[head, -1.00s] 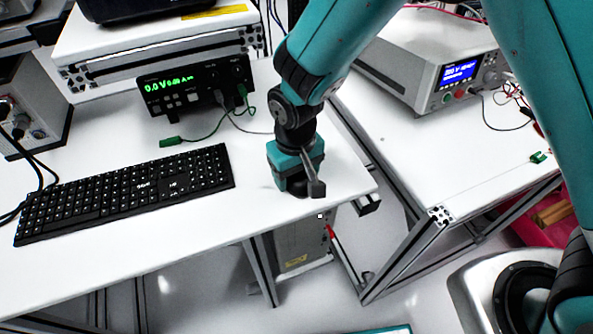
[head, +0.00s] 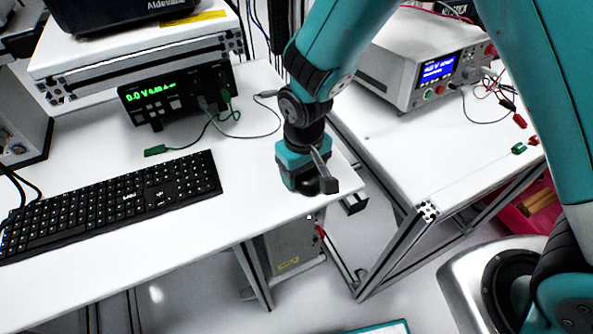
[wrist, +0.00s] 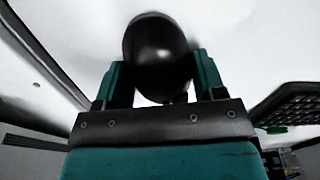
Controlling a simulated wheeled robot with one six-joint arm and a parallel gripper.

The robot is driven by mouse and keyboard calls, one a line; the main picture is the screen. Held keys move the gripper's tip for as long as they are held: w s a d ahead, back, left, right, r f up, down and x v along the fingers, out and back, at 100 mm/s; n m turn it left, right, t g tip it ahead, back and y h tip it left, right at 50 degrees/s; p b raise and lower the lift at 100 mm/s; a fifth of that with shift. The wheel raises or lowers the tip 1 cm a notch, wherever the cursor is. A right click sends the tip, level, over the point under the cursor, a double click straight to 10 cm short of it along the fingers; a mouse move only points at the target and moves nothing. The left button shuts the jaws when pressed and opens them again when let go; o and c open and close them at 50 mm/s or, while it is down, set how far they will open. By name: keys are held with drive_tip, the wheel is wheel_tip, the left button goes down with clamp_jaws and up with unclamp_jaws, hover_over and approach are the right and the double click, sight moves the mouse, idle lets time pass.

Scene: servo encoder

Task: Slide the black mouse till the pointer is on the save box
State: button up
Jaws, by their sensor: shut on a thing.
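The black mouse (wrist: 158,45) is a glossy, rounded shape between the two teal fingers of my gripper (wrist: 157,72) in the wrist view. My gripper is shut on it, one finger on each side. In the head view my gripper (head: 303,180) is low at the right front corner of the white table, right of the keyboard, and mostly hides the mouse. No computer screen, pointer or save box can be made out in either view.
A black keyboard (head: 110,203) lies to the left. A power supply with green digits (head: 178,94) and its cables stand behind. The table's front and right edges (head: 233,240) are close to my gripper. A second table (head: 405,150) stands right, across a gap.

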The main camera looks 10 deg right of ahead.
drive_tip(key=shift+w+d, duration=0.15)
drive_tip(key=shift+d, duration=2.25)
drive_tip(key=o, duration=1)
drive_tip(key=shift+r, duration=0.1)
wheel_tip(320, 180, up, 17)
drive_tip(key=s+d+r+n+y, duration=0.1)
drive_tip(key=s+r+y, duration=0.1)
drive_tip(key=s, duration=0.6)
drive_tip(key=s+d+r+n+y, duration=0.1)
drive_tip(key=s+r, duration=0.3)
drive_tip(key=s, duration=0.4)
drive_tip(key=shift+r+y, duration=0.25)
drive_tip(key=shift+y, duration=0.35)
